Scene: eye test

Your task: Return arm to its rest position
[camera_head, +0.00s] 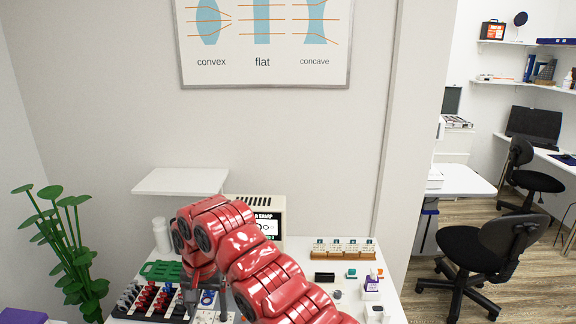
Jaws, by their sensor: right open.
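My right arm, red and jointed, reaches in from the bottom over the white table (398,312) and bends down at the left. My right gripper (207,297) points down over the table's front left part. Its grey fingers are apart, with small items showing behind and between them. I cannot tell how far above the table the fingertips are. My left gripper is not in view.
Left of the gripper is a dark rack (150,302) of red, white and black pieces, with a green tray (161,270) behind. A screen device (262,207) stands behind my arm. A plant (70,245) stands left.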

